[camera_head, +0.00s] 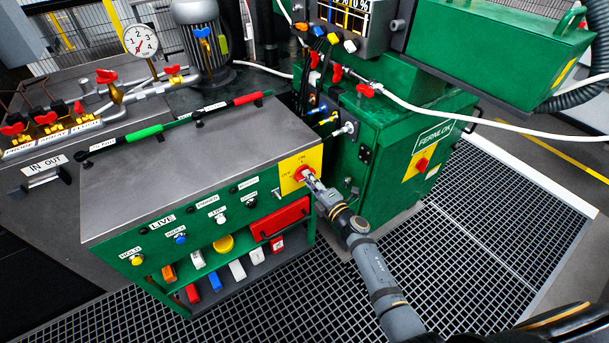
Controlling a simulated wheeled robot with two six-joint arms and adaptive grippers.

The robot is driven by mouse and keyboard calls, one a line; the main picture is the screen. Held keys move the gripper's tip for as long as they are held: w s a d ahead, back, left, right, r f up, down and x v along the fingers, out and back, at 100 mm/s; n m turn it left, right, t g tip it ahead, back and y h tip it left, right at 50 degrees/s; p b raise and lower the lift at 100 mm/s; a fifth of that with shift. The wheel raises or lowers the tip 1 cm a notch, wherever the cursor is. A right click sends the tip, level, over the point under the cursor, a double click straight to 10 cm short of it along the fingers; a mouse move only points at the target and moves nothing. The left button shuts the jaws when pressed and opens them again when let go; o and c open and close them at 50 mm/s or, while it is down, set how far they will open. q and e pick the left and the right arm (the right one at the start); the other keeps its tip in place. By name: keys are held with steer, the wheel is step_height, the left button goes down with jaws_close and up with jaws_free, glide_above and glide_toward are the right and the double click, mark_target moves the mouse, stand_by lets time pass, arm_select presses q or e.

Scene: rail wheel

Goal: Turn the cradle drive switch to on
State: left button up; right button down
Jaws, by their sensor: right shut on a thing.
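The cradle drive switch (301,171) is a red rotary knob on a yellow plate (288,184) at the right end of the green bench's front. The plate is marked ON at the top and OFF at the left. My right gripper (308,177) reaches in from the lower right and is shut on the red knob. Its fingers hide part of the knob, so I cannot tell which mark it points to. My left gripper is not in view.
The bench (190,160) has a bare grey top with a green and red bar along its back edge. Its front has labelled buttons and a shelf of coloured blocks. A green cabinet (400,130) with another red switch (422,164) stands to the right. Grating covers the floor.

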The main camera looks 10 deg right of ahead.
steer(key=shift+m+p, duration=1.5)
steer(key=shift+m, duration=0.8)
steer(key=shift+m+p, duration=1.45)
steer(key=shift+m, duration=0.85)
